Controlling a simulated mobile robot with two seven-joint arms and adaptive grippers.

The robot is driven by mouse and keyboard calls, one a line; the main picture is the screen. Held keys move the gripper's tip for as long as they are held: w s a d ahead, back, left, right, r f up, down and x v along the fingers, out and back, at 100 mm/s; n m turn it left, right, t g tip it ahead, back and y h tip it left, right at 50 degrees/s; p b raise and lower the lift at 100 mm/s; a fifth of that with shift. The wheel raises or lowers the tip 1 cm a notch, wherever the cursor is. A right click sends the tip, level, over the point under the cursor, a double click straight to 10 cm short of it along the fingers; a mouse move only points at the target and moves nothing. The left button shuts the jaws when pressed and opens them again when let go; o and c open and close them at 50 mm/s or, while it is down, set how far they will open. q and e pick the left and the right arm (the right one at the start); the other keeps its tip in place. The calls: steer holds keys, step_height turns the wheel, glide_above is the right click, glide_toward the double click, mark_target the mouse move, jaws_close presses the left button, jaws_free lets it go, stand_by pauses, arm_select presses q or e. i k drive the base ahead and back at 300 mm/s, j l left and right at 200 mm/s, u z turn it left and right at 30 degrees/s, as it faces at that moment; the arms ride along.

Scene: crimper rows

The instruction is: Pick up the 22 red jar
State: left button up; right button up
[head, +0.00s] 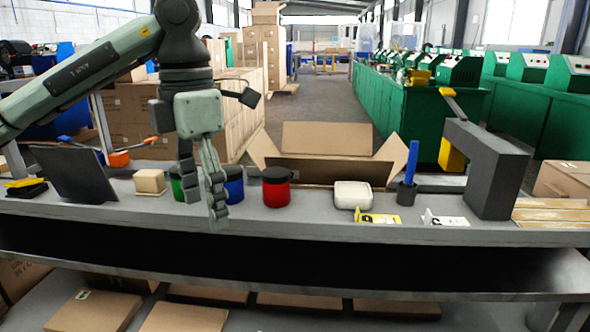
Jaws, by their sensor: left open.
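The red jar (277,190) with a black lid stands upright on the grey workbench (320,232), right of the middle of the row of jars. My left gripper (205,208) is open and points down at the bench, left of the red jar and apart from it. Its fingers partly cover a blue jar (235,190) and a green jar (177,188), both with dark lids. No number can be read on the red jar. My right gripper is not in view.
An open cardboard box (330,170) stands behind the red jar. A beige block (150,182) and dark panel (78,175) stand left.

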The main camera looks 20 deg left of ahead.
mark_target(275, 179)
steer(key=i, duration=0.95)
